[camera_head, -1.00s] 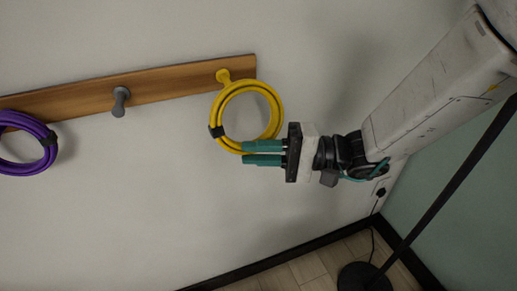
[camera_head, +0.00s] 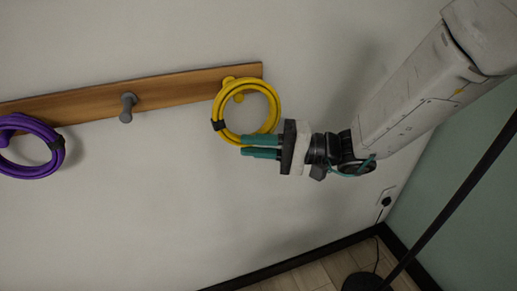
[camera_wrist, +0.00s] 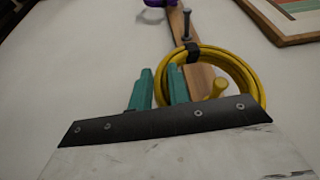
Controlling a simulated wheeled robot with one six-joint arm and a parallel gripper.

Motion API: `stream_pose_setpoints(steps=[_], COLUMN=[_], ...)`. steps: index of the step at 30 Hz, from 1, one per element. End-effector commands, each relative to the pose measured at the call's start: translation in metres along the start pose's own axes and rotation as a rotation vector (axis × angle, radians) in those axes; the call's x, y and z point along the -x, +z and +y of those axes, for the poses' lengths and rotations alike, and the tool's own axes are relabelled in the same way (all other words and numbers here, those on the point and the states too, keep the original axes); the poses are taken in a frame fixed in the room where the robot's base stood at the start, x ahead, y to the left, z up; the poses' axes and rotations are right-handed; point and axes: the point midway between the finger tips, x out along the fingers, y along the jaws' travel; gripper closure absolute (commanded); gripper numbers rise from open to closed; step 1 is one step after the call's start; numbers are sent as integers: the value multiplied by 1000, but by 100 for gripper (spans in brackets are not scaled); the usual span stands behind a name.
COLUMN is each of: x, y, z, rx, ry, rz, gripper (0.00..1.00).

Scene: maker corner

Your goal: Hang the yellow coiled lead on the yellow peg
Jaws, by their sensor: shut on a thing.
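The yellow coiled lead (camera_head: 278,106) is a ring with a black band at its lower left, upright in front of the wooden board's right end. My gripper (camera_head: 244,146) has teal fingers shut on the ring's lower edge. The yellow peg (camera_head: 238,98) shows its knob inside the upper part of the ring's opening; the ring's top crosses in front of its base. In the wrist view the coil (camera_wrist: 240,68) lies beyond and right of my fingers (camera_wrist: 160,72), with the peg (camera_wrist: 218,88) inside its outline. How far the peg passes through is unclear.
The wooden board (camera_head: 180,92) on the wall also carries a grey peg (camera_head: 127,107). A purple coil (camera_head: 22,122) hangs at its left. A dark lamp pole (camera_head: 450,200) stands at the right. A framed picture (camera_wrist: 292,38) shows in the wrist view.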

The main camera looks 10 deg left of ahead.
Motion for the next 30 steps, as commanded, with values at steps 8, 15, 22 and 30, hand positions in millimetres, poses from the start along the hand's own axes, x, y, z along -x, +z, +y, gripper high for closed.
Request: stream_pose_setpoints(steps=[8,15,22,30], x=[-7,-12,-17,-23], y=[-16,-29,-42,-55], z=[2,4,5,9], rx=[1,1,1,1], ry=[-1,0,0,0], rz=[-1,-1,0,0], gripper=[100,100,100,100])
